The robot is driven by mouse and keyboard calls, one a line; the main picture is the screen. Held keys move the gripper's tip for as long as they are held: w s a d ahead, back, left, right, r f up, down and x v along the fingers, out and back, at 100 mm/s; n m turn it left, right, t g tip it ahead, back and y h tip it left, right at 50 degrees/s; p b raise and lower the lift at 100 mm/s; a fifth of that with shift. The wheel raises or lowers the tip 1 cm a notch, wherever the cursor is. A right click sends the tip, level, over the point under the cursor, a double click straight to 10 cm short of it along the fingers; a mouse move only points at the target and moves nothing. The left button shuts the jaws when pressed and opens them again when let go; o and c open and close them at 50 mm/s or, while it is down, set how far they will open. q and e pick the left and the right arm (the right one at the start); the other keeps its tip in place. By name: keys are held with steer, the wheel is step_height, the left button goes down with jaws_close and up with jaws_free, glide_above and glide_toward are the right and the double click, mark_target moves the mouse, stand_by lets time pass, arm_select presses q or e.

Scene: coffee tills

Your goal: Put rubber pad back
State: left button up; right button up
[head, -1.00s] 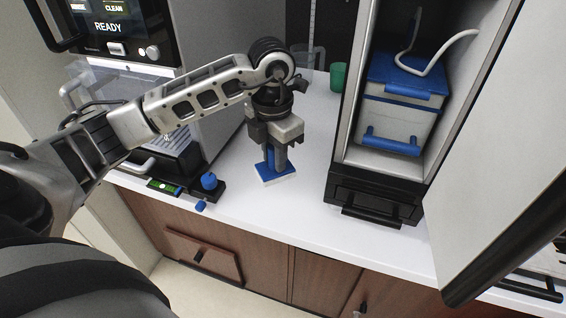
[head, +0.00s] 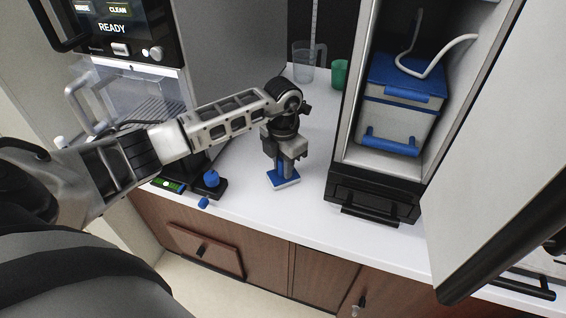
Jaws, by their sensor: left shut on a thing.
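My left gripper (head: 284,163) points down over the white counter and is shut on the upright handle of a blue block with a white underside (head: 284,180). The block is at or just above the counter top; I cannot tell if it touches. A black pad (head: 219,191) lies near the counter's front edge, left of my gripper, with a blue-topped tool (head: 211,179) on it. I cannot tell for sure which of these is the rubber pad. My right gripper is not in view.
A coffee machine (head: 125,50) stands at the left. A cabinet (head: 350,150) with its door (head: 490,170) open at the right holds a blue-lidded container (head: 395,110). A clear jug (head: 304,62) and green cup (head: 340,74) stand behind. A small blue piece (head: 203,203) lies at the front edge.

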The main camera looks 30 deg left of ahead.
arm_select(q)
steer(key=shift+f, duration=0.1)
steer(key=o, duration=0.9)
step_height(320, 180, up, 12)
steer(key=shift+r+b, duration=0.15)
steer(key=shift+b, duration=0.7)
